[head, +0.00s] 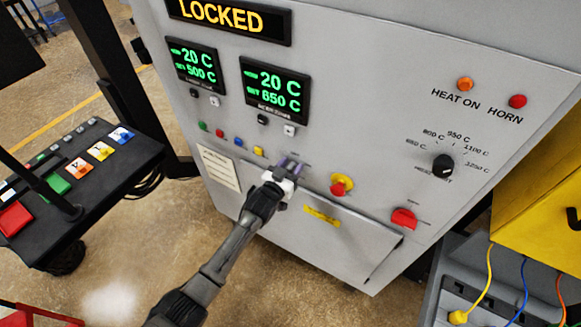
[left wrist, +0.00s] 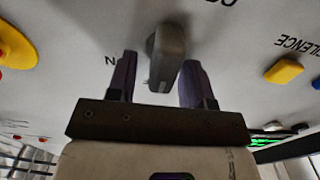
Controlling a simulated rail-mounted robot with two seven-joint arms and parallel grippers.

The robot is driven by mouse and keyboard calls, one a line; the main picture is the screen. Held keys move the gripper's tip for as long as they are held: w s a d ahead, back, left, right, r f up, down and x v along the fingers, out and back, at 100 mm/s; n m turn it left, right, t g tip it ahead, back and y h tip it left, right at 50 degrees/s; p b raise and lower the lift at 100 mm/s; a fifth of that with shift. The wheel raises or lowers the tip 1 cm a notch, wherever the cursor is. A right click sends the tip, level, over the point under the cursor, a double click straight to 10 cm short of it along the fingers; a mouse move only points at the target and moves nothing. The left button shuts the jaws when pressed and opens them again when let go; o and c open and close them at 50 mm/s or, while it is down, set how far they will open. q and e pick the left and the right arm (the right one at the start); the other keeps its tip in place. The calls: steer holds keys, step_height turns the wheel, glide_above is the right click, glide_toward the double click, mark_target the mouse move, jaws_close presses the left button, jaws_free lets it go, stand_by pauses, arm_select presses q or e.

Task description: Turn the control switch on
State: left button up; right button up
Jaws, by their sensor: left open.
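The control switch (left wrist: 166,45) is a grey lever-shaped knob on the white panel, seen close up in the left wrist view. My left gripper (left wrist: 158,84) is open, with one purple finger on each side of the knob's near end. I see small gaps, and the fingers do not look closed on it. In the head view my left gripper (head: 289,170) is at the furnace panel (head: 330,105), and it hides the switch there. Part of a letter label shows beside the knob. My right gripper is not in view.
A red-and-yellow stop button (head: 342,184) sits just right of the gripper, with a red rotary switch (head: 404,218) beyond. A yellow button (head: 258,151) is close on the left. A black button console (head: 75,185) stands left. The panel display (head: 229,22) reads LOCKED.

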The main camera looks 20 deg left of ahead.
arm_select(q)
steer(key=shift+c, duration=0.4)
jaws_close()
steer(key=m, duration=0.3)
steer(key=shift+d, duration=0.25)
steer(key=m, duration=0.2)
steer(key=shift+d+f+m, duration=0.15)
steer(key=shift+d+m, duration=0.05)
steer(key=shift+m, duration=0.2)
steer(key=shift+s+d+f+m+b, duration=0.15)
steer(key=shift+m+b, duration=0.2)
steer(key=shift+m, duration=1.1)
steer(key=shift+d+f+m+b, duration=0.15)
steer(key=shift+m+b, duration=0.2)
steer(key=shift+m, duration=1.4)
